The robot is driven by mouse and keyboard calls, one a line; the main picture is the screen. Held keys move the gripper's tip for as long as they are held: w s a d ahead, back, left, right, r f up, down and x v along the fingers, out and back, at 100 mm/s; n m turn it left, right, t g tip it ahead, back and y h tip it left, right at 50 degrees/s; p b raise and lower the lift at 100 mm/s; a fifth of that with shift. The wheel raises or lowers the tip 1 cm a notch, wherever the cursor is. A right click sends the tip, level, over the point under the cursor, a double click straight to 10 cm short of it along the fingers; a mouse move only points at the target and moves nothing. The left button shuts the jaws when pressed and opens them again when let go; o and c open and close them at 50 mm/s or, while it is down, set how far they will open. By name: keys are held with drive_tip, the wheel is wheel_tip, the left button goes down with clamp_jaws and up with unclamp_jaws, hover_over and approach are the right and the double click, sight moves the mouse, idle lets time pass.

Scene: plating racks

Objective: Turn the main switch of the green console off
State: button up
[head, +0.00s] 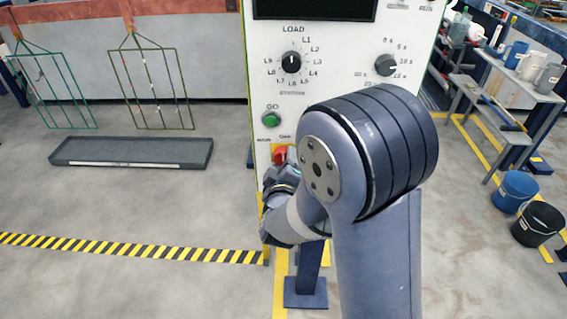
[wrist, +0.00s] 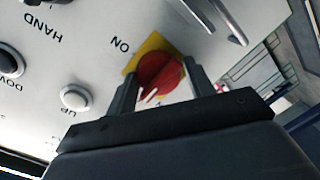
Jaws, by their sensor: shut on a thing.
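The green-edged console (head: 330,60) stands in front of me, with a white panel. Its main switch (head: 280,155) is a red knob on a yellow plate low on the panel, partly hidden by my arm in the head view. In the wrist view the red switch (wrist: 160,75) sits between my two fingers, beside the printed word ON. My gripper (wrist: 157,88) is shut on the red knob, one finger at each side. The knob's exact pointing direction is hard to tell. In the head view my wrist covers most of my gripper.
A LOAD dial (head: 291,62), another dial (head: 387,65) and a green GO button (head: 271,119) are on the panel. A white UP button (wrist: 75,97) is near my fingers. A grey tray (head: 130,152) lies left; buckets (head: 515,190) stand right.

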drive_tip(key=o, duration=0.7)
drive_tip(key=shift+d+r, duration=0.15)
drive_tip(key=shift+r, duration=0.2)
drive_tip(key=shift+o, duration=0.8)
drive_tip(key=shift+f, duration=0.15)
drive_tip(key=s+r, duration=0.1)
drive_tip(key=s, duration=0.9)
drive_tip(key=shift+s+a+b, duration=0.25)
drive_tip(key=shift+s+b, duration=0.05)
drive_tip(key=shift+s, duration=0.05)
drive_tip(key=w, duration=0.3)
drive_tip(key=w+f, duration=0.1)
drive_tip(key=w, duration=0.7)
drive_tip(key=shift+d+f, duration=0.15)
drive_tip(key=shift+d, duration=0.05)
drive_tip(key=shift+s, duration=0.15)
drive_tip(key=shift+s, duration=0.1)
